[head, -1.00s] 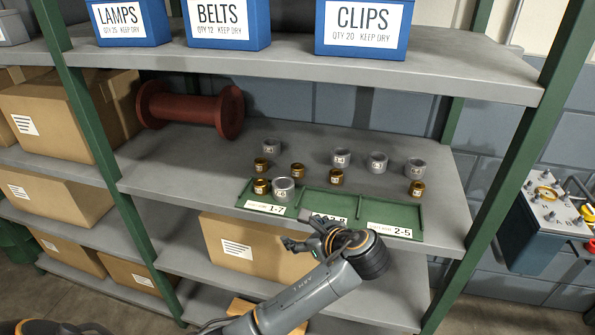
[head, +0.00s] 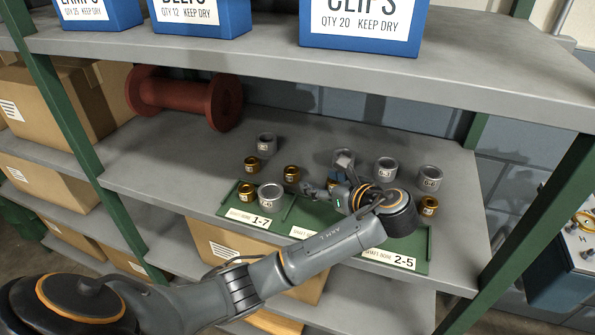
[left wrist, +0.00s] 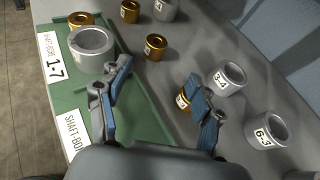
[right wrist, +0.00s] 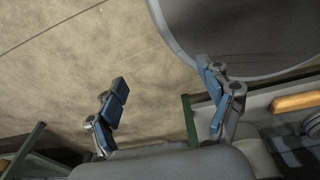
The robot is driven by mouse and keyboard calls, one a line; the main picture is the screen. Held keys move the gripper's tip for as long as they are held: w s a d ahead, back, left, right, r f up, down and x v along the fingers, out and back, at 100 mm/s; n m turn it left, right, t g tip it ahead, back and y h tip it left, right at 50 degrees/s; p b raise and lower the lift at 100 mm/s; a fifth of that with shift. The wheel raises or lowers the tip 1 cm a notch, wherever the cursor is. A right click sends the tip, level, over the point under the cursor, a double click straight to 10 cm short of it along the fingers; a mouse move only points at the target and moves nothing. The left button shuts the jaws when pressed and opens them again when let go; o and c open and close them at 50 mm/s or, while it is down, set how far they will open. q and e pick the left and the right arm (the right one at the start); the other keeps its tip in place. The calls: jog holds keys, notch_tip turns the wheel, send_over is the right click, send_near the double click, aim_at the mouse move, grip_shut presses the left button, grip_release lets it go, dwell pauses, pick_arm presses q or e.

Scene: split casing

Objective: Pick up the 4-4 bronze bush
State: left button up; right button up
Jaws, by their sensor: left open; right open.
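Several small bronze bushes stand on the shelf and in the tray, but I cannot read 4-4 on any. In the left wrist view one bronze bush (left wrist: 183,100) stands between the fingers, close to the right finger, which partly hides it and its label. Another bronze bush (left wrist: 156,46) stands beyond the fingertips. In the head view bronze bushes stand at the back left (head: 251,164), in the middle (head: 291,174) and at the right (head: 428,206). My left gripper (left wrist: 158,75) is open and empty above the tray's back edge. My right gripper (right wrist: 162,78) is open and empty, away from the shelf.
The green tray (head: 230,207) has plates reading 1-7 and 2-5; its left compartment holds a bronze bush (head: 247,192) and a grey bush (head: 270,196). Grey bushes marked 3-4 (left wrist: 225,80) and 6-3 (left wrist: 265,130) stand near my left gripper. An upper shelf (head: 300,62) overhangs.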

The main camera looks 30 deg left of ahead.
aim_at(295, 173)
pick_arm(q)
jog(key=b+x, duration=0.1)
jog(key=x, duration=0.1)
jog(key=b+x, duration=0.1)
jog(key=x, duration=0.3)
jog(key=shift+s+a+b, duration=0.15)
jog(key=shift+s+b, duration=0.25)
jog(key=shift+w+a+f, duration=0.15)
jog(key=shift+w+a, duration=0.05)
jog(key=shift+w+a+f, duration=0.2)
jog(key=shift+a, duration=0.2)
jog(key=x, duration=0.3)
jog(key=shift+a, duration=0.3)
jog(key=shift+w+a+f, duration=0.2)
jog(key=shift+a+f, duration=0.05)
jog(key=shift+a, duration=0.05)
pick_arm(e)
jog(key=f, duration=0.1)
jog(key=s+f, duration=0.1)
jog(key=f, duration=0.1)
jog(key=shift+s+a, duration=0.1)
jog(key=shift+s, duration=0.05)
pick_arm(q)
jog(key=shift+d, duration=0.1)
jog(key=shift+c, duration=0.2)
pick_arm(e)
jog(key=shift+s, duration=0.1)
